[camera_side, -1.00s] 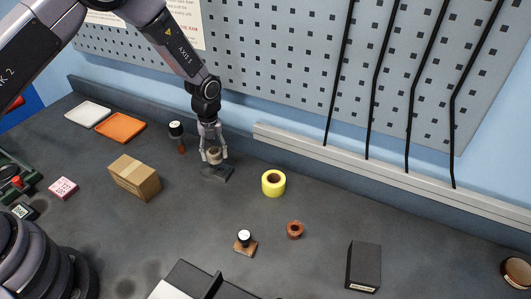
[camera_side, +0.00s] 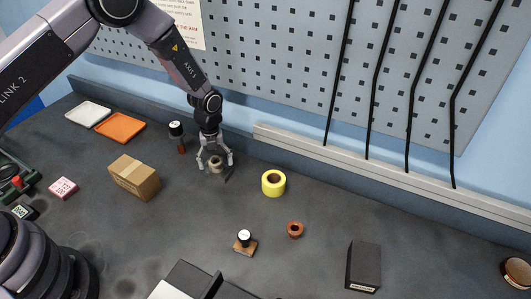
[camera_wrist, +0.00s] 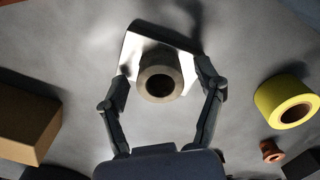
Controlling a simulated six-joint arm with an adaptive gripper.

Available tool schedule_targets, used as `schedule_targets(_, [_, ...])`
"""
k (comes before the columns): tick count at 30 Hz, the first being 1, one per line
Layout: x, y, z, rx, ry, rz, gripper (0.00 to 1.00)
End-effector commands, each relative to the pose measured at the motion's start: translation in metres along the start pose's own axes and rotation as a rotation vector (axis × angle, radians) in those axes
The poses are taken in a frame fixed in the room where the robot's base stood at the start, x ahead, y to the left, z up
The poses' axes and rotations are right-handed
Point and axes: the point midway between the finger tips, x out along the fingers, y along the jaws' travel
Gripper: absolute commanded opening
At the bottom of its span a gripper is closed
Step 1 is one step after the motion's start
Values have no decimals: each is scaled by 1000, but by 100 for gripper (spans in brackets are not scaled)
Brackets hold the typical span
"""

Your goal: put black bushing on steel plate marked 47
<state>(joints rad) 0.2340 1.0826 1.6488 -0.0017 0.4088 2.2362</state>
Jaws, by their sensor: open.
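A ring-shaped bushing (camera_wrist: 160,78) stands on a bright plate (camera_wrist: 132,52), its dark bore facing the wrist camera. It looks grey-brown rather than clearly black. In the side view the bushing (camera_side: 216,163) shows between my fingers, and the plate under it (camera_side: 226,177) looks dark and is partly hidden. No number can be read on the plate. My gripper (camera_side: 215,165) is open above the plate. In the wrist view its fingers (camera_wrist: 165,80) are spread on both sides of the bushing, with visible gaps.
A yellow ring (camera_side: 273,183) stands to the right and a cardboard box (camera_side: 135,178) to the left. A black-and-brown item with a white top (camera_side: 176,130) stands close behind on the left.

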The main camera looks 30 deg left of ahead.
Motion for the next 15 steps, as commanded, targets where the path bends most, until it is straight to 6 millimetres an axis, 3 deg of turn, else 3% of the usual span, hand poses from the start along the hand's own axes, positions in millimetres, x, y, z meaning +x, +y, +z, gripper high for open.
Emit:
schedule_targets(7, [-14,-1,0,0,-1,-2,68])
schedule_targets(15, [-73,-1,1,0,-3,-4,68])
